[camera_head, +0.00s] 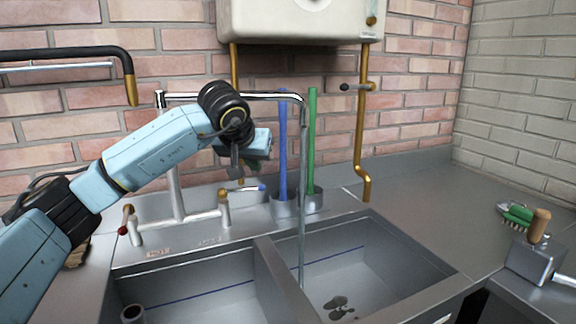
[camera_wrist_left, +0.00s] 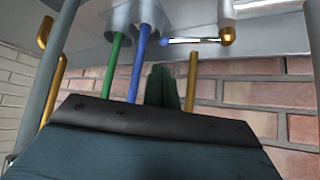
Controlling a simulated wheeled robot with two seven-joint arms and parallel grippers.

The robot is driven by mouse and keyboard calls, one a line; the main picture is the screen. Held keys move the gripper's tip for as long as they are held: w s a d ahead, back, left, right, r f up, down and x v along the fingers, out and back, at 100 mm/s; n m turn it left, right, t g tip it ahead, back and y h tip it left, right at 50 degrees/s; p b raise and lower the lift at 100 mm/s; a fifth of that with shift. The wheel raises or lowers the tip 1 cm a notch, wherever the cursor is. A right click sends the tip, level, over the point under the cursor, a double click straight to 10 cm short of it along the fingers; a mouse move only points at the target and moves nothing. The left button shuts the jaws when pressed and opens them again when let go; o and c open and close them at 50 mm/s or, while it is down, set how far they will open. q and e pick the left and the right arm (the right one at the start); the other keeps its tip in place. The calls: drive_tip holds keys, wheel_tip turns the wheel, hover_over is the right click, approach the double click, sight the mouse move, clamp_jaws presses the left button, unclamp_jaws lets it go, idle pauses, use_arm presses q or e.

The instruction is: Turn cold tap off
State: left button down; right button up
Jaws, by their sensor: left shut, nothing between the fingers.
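The cold tap (camera_head: 225,208) is a brass and white valve at the right of the mixer, above the sink. Its lever (camera_head: 248,188) has a blue tip and points right. The cold tap (camera_wrist_left: 228,36) and its blue-tipped lever (camera_wrist_left: 192,41) also show in the left wrist view. Water (camera_head: 302,230) runs from the chrome spout (camera_head: 270,96) into the right basin. My left gripper (camera_head: 255,166) is above and behind the lever, apart from it. Its dark green fingers (camera_wrist_left: 163,88) are shut and empty. My right gripper is not in view.
The hot tap (camera_head: 128,222) with a red tip is at the left. Blue (camera_head: 282,150) and green (camera_head: 312,140) rods stand in cups behind the sink. A brass pipe (camera_head: 362,130) hangs at the right.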

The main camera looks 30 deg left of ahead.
sight(242, 190)
use_arm(q)
drive_tip(key=shift+b+x, duration=1.3)
drive_tip(key=shift+x, duration=3.75)
drive_tip(key=shift+w+r, duration=0.15)
drive_tip(key=shift+r, duration=0.05)
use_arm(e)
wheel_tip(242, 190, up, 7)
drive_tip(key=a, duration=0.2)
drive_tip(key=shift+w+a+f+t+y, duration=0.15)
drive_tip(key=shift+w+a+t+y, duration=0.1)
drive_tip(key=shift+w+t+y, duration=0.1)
